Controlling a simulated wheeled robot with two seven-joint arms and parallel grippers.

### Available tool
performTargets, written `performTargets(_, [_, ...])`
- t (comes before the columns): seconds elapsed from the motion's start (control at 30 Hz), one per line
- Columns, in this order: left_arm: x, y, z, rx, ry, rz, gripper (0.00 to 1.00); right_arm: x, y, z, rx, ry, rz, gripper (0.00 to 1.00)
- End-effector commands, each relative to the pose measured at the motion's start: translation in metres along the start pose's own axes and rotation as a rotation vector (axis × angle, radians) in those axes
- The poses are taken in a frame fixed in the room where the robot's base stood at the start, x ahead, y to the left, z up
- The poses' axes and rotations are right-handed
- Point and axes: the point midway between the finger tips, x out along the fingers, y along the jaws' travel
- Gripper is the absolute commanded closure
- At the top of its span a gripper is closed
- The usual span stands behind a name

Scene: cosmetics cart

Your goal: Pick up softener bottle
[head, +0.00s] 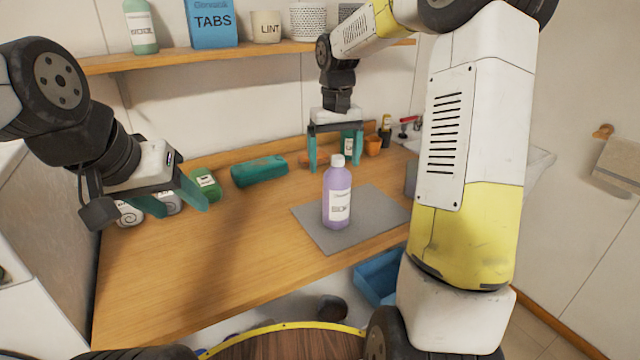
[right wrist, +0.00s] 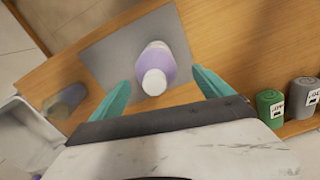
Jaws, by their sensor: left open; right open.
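The softener bottle (head: 337,196) is purple with a white cap and a white label. It stands upright on a grey mat (head: 302,222) on the wooden counter. My right gripper (head: 335,168) is open above and behind the bottle in the head view, its teal fingers pointing down. In the right wrist view the bottle (right wrist: 154,70) shows from above, between the two open fingers (right wrist: 160,88) and a little ahead of them. I cannot tell whether they touch it. My left gripper (head: 178,208) is open and empty over the left of the counter, far from the bottle.
A teal bundle (head: 260,171), a green container (head: 205,184) and white rolled items (head: 130,214) lie along the back left. A blue bin (head: 378,277) sits below the counter front. A shelf (head: 180,58) with containers hangs above. The counter's front left is clear.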

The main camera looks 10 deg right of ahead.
Motion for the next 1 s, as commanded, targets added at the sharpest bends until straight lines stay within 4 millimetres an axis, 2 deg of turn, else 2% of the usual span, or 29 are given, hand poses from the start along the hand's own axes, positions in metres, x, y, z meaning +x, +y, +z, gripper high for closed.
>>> performTargets(0.5, [0.000, 0.000, 0.000, 0.000, 0.000, 0.000, 0.47, 0.066, 0.006, 0.003, -0.001, -0.001, -0.001, 0.10])
performTargets(0.77, [0.000, 0.000, 0.000, 0.000, 0.000, 0.000, 0.47, 0.070, 0.006, 0.003, 0.000, 0.002, 0.000, 0.10])
performTargets(0.83, [0.000, 0.000, 0.000, 0.000, 0.000, 0.000, 0.47, 0.070, 0.006, 0.003, -0.001, 0.002, 0.000, 0.18])
performTargets(1.0, [0.000, 0.000, 0.000, 0.000, 0.000, 0.000, 0.47, 0.069, 0.006, 0.003, -0.001, 0.002, 0.000, 0.52])
